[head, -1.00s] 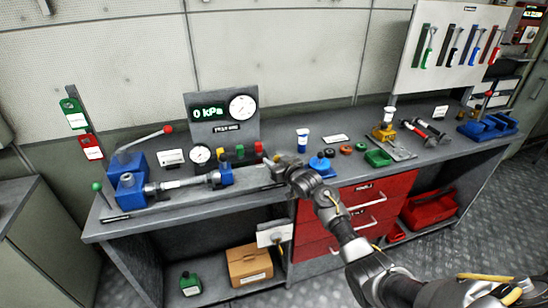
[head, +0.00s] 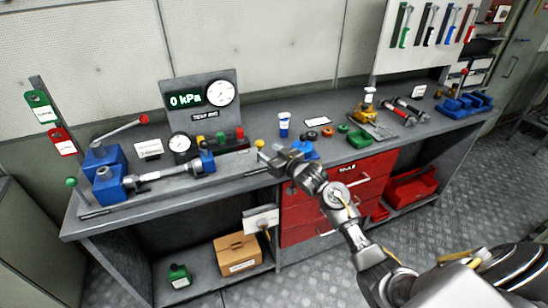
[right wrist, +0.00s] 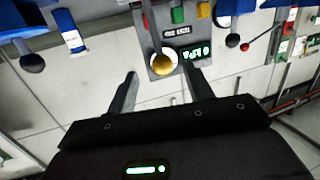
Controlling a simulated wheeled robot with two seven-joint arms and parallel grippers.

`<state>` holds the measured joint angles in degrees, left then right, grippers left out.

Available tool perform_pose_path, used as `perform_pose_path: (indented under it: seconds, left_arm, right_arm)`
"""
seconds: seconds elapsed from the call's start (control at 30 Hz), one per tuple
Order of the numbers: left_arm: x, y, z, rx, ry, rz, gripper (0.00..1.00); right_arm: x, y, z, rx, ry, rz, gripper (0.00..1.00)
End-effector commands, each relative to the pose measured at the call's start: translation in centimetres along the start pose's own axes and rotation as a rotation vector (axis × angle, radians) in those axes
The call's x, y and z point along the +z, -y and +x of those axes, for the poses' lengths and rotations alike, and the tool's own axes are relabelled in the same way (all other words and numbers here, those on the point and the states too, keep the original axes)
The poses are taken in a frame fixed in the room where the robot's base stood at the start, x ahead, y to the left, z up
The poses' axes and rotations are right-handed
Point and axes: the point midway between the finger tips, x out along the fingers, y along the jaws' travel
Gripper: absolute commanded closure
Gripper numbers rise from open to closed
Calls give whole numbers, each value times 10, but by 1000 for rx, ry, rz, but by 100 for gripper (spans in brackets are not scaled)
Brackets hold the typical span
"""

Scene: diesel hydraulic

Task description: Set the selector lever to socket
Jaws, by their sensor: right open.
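A yellow ball knob (head: 260,144), which looks like the selector lever's end, stands at the bench front, right of the colored blocks. Its stem is mostly hidden and no socket marking is readable. In the right wrist view the yellow knob (right wrist: 163,63) shows ahead, about midway between the fingertips. My right gripper (head: 268,160) is open and empty beside the knob in the head view. In the right wrist view its two fingers (right wrist: 162,85) stand apart, with the knob beyond their tips; contact is not visible. My left gripper is out of view.
The test rig panel (head: 203,103) reading 0 kPa stands behind. A blue clamp with a cylinder (head: 165,172) and a red-ball lever (head: 143,119) are left. A blue-and-white cup (head: 284,126) and colored rings stand right. Red drawers (head: 310,220) are below.

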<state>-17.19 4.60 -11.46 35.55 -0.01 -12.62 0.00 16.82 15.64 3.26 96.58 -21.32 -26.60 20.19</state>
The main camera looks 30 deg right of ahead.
Motion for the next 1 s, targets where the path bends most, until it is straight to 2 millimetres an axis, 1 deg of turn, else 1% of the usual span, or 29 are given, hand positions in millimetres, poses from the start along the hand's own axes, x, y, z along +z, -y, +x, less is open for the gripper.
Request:
perform_pose_path:
  seconds: [0.03,0.1,0.2,0.47,0.57,0.63,0.67,0.77,0.8,0.87,0.9,0.97,1.0]
  left_arm:
    - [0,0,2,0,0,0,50]
    - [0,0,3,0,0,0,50]
    - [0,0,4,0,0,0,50]
    - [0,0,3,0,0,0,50]
    - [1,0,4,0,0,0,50]
    - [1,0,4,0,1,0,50]
    - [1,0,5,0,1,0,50]
    - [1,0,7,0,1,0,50]
    - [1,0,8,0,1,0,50]
    - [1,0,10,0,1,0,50]
    - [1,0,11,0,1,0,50]
    - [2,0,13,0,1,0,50]
    - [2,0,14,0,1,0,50]
  right_arm:
    - [2,0,-6,0,1,-3,48]
    - [2,0,-12,0,2,-2,48]
    - [0,0,-17,0,0,-1,48]
    - [0,0,-18,0,1,0,48]
    - [5,0,-18,0,9,2,60]
    - [25,2,-16,1,39,11,69]
    - [40,2,-16,2,61,17,73]
    - [115,10,-18,7,174,47,86]
    - [156,14,-24,12,236,60,92]
    - [226,25,-39,17,343,77,99]
    - [276,33,-55,21,421,87,100]
    - [350,48,-87,25,539,95,100]
    - [396,59,-114,27,618,98,100]
